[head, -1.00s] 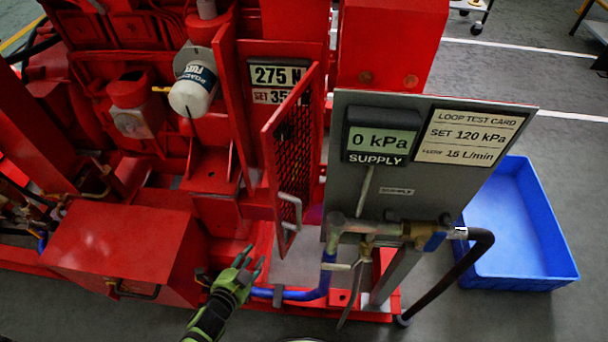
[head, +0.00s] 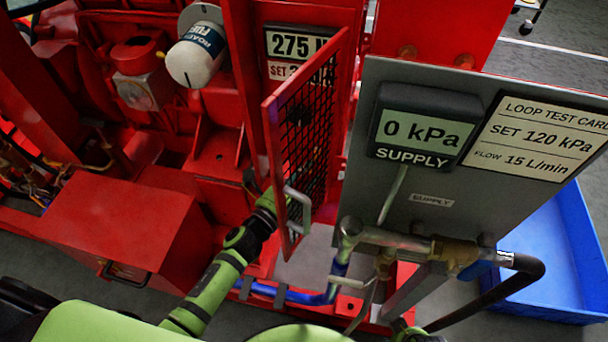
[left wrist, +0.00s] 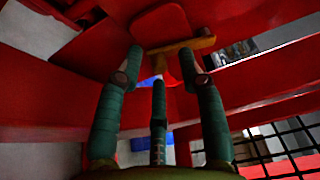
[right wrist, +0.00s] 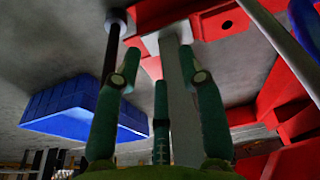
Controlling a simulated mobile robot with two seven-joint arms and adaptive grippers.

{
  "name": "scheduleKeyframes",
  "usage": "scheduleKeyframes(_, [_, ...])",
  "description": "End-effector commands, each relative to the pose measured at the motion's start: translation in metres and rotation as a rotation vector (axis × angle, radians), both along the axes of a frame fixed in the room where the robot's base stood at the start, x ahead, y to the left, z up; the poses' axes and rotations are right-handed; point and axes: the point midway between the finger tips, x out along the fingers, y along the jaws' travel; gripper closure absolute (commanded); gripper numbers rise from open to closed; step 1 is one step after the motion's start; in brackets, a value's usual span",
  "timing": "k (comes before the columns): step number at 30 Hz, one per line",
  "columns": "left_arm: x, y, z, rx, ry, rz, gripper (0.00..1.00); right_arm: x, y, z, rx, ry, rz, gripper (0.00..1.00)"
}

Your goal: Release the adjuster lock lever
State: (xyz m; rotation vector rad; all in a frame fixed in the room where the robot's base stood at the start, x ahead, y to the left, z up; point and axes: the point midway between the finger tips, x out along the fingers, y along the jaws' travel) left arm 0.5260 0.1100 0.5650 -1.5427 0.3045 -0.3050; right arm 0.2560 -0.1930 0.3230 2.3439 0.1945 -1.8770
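An orange-yellow lever (left wrist: 183,46) on a red part shows in the left wrist view, just beyond my fingertips; I cannot tell for sure that it is the adjuster lock lever. My left gripper (left wrist: 162,66) is open around empty space, apart from the lever as far as I can see. In the head view my left arm (head: 225,265) reaches in behind the open mesh door (head: 305,140), and its fingers are hidden. My right gripper (right wrist: 160,66) is open and empty, low by the supply stand; only a bit of that arm shows in the head view.
The mesh door's grey handle (head: 298,210) is close to my left forearm. A grey supply panel (head: 400,195) reading 0 kPa, with pipes and a black hose (head: 525,275), stands to the right. A red box (head: 120,235) is at left. A blue tray (head: 560,260) lies behind the panel.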

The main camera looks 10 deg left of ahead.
Motion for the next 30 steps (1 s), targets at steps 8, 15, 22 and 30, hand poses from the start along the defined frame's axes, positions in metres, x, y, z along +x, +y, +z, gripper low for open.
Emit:
scheduleKeyframes(8, [0.0, 0.0, 0.0, -0.001, 0.001, 0.0, 0.77, 0.0, 0.0, 0.0, 0.0, 0.001, 0.0, 0.6])
scheduleKeyframes(15, [0.0, 0.0, 0.0, -0.002, 0.001, -0.001, 1.0, 0.0, 0.0, 0.0, 0.0, 0.001, 0.0, 0.6])
scheduleKeyframes(22, [0.001, -0.005, -0.004, -0.078, -0.001, -0.001, 1.0, 0.008, 0.0, 0.015, 0.001, -0.015, -0.002, 0.6])
scheduleKeyframes(30, [0.001, -0.014, -0.005, -0.247, -0.004, -0.002, 1.0, 0.017, 0.001, 0.052, 0.002, -0.037, -0.006, 0.6])
